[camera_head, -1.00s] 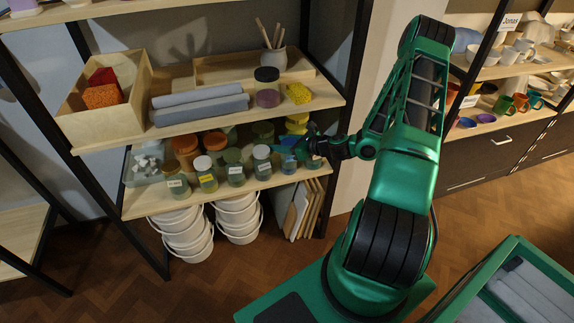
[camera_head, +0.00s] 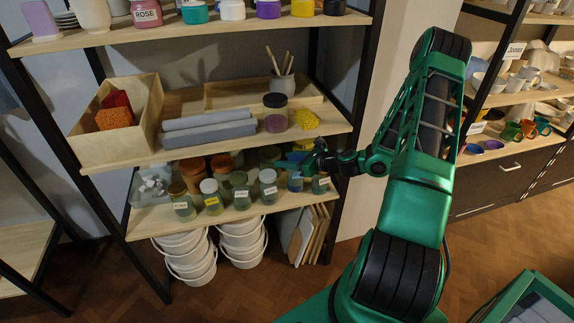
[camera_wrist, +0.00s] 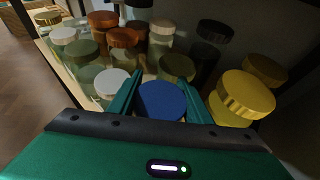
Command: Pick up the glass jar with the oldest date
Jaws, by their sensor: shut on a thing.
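My gripper (camera_wrist: 161,97) is shut on a jar with a blue lid (camera_wrist: 161,101) in the wrist view, one finger on each side of the lid. In the head view this blue-lidded jar (camera_head: 295,182) stands low on the shelf, partly hidden by my gripper (camera_head: 307,163). Several labelled glass jars stand in a front row to its left, among them a white-lidded jar (camera_head: 269,187), a green-lidded jar (camera_head: 240,191) and a jar with a yellow label (camera_head: 212,197). A further labelled jar (camera_head: 320,184) is just right of it. The dates are too small to read.
The shelf above holds a wooden box (camera_head: 143,137), grey rolls (camera_head: 210,134) and a yellow sponge (camera_head: 305,119). White buckets (camera_head: 242,242) stand below.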

